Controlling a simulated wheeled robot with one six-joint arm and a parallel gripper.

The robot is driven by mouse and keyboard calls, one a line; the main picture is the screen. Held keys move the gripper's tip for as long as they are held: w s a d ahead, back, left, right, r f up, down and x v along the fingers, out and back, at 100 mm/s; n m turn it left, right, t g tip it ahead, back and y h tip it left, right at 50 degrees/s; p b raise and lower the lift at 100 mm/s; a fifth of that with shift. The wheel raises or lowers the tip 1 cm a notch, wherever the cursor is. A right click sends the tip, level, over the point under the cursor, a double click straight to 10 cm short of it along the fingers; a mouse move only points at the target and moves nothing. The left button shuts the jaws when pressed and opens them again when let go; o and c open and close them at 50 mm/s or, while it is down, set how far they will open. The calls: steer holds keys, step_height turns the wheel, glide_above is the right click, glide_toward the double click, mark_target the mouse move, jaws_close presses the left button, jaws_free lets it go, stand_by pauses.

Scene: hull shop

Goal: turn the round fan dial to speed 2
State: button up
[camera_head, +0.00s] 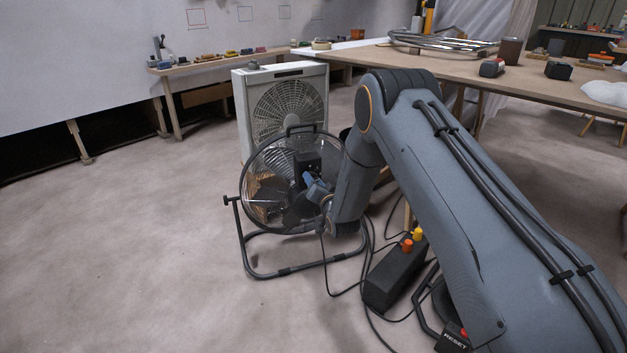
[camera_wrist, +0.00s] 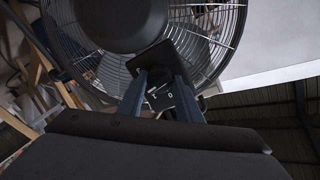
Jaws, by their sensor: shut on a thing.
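A round black floor fan (camera_head: 262,226) with a wire cage stands tilted on a dark tubular stand; its cage and hub fill the upper part of the wrist view (camera_wrist: 108,20). My gripper (camera_head: 313,186) is at the dark control box (camera_head: 306,160) in front of the fan's cage. In the wrist view my two blue-grey fingers (camera_wrist: 160,84) are closed around the fan dial at that box. The dial is mostly hidden between the fingers. A dark plate with small white marks (camera_wrist: 162,95) shows between them; I cannot tell which speed the dial points to.
A white box fan (camera_head: 284,102) stands just behind. A dark power box (camera_head: 392,276) with orange and yellow knobs and loose cables lies on the floor to the right. A workbench (camera_head: 385,58) stands behind my arm. The floor at left is clear.

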steer(key=shift+r+m, duration=0.1)
steer(key=shift+m, duration=0.5)
steer(key=o, duration=1)
steer(key=shift+o, duration=0.2)
steer(key=shift+d, duration=0.1)
steer(key=p+v, duration=0.2)
steer(key=v, duration=0.5)
steer(key=shift+s+d+p, duration=0.2)
steer(key=shift+s+p, duration=0.1)
steer(key=shift+p, duration=0.1)
